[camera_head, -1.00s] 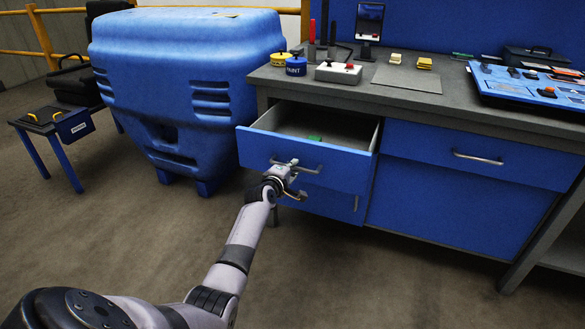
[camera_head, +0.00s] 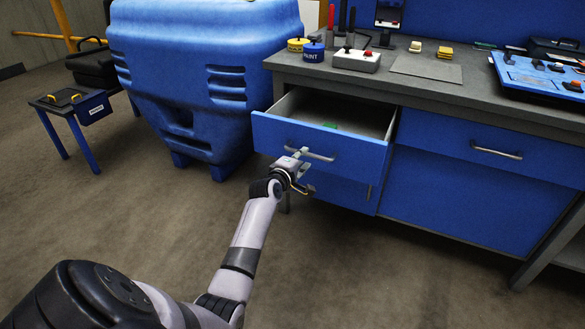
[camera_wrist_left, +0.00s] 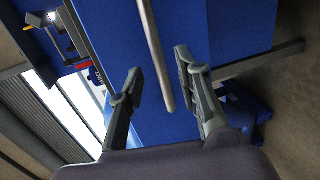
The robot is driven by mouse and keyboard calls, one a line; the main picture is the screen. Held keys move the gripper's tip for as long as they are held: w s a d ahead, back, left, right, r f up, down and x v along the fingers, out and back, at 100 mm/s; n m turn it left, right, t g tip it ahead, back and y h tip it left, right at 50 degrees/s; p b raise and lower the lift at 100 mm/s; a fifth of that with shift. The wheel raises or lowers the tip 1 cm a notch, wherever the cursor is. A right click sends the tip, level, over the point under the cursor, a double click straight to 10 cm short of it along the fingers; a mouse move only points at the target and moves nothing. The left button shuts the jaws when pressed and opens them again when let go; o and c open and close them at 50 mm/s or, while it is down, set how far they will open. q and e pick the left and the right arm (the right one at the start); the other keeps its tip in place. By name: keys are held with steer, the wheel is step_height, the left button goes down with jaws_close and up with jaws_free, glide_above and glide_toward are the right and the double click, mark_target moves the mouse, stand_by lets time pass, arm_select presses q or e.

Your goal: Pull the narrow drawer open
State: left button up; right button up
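The narrow drawer (camera_head: 325,148) under the left end of the workbench stands well open, and its grey inside shows. A small green item (camera_head: 331,125) lies in it. A metal bar handle (camera_head: 310,154) crosses its blue front; the bar also shows in the left wrist view (camera_wrist_left: 154,50). My left gripper (camera_head: 303,174) is at the left part of this handle. In the left wrist view the fingers of my left gripper (camera_wrist_left: 158,80) are apart, with the bar running between them and a gap on each side. My right gripper is in neither view.
A wide closed drawer (camera_head: 490,143) is to the right. The workbench top (camera_head: 350,82) holds paint pots (camera_head: 314,52), a switch box (camera_head: 356,60) and a blue panel (camera_head: 545,82). A big blue bin (camera_head: 205,70) stands left of the bench. The floor in front is clear.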

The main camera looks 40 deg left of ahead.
arm_select(q)
steer(key=v, duration=0.7)
steer(key=shift+s, duration=0.25)
